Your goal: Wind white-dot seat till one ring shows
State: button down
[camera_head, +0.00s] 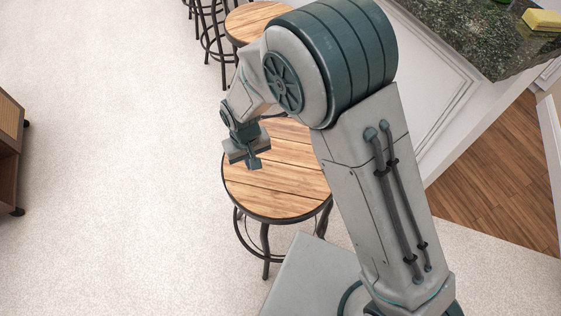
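A round stool with a plank wood seat (290,192), a dark metal rim and dark legs stands in the middle of the head view. My arm crosses in front of its right side and hides part of the seat. I see no white dot on the part that shows, and cannot make out any rings under the seat. My gripper (247,158) is over the left part of this seat, pointing down. I cannot tell whether it touches the wood, or whether its fingers are apart.
A second wood-topped stool (252,22) stands behind, with more dark stool legs (207,35) at its left. A bar counter with a dark granite top (470,40) is at the right, with a yellow block (541,19) on it. A wooden cabinet (9,150) stands far left. The pale floor between is clear.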

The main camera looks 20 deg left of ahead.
jog(key=b, duration=0.2)
send_over(288, 196)
jog(key=shift+f, duration=0.15)
dwell(2.0)
jog(key=shift+f, duration=1.85)
